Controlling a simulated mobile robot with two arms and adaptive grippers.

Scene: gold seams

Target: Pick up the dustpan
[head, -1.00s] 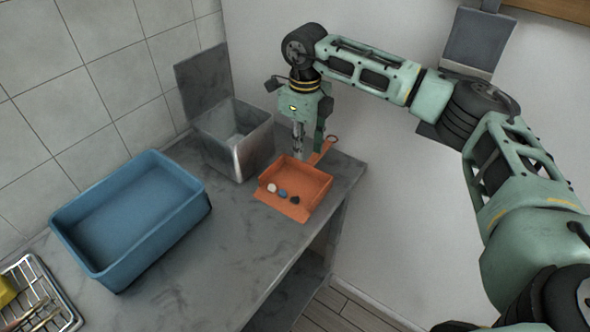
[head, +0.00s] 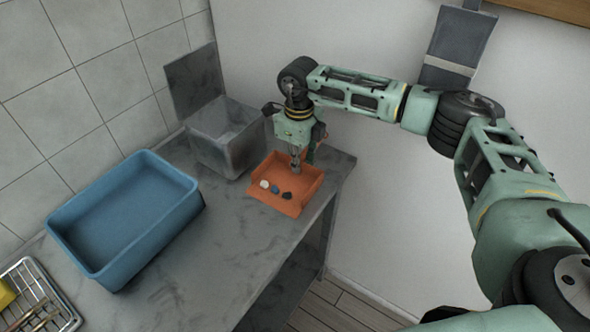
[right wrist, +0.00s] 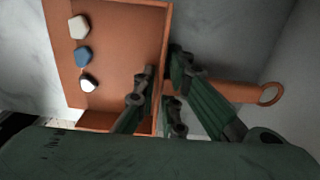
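The orange dustpan (head: 262,197) lies on the grey counter near its far right corner, holding a few small pieces. In the right wrist view, its pan (right wrist: 118,60) is at the left and its handle (right wrist: 222,91) with a ring end points right. My right gripper (head: 295,168) points down at the back edge of the pan. In the right wrist view its fingertips (right wrist: 161,66) stand apart on either side of the pan's back wall, near the handle. Contact with the wall cannot be made out. My left gripper is out of view.
A blue tub (head: 118,210) stands left of the dustpan on the counter (head: 215,245). A grey metal bin (head: 222,143) stands close behind it on the left. A wire rack (head: 42,300) is at the lower left. The counter's right edge is near the dustpan.

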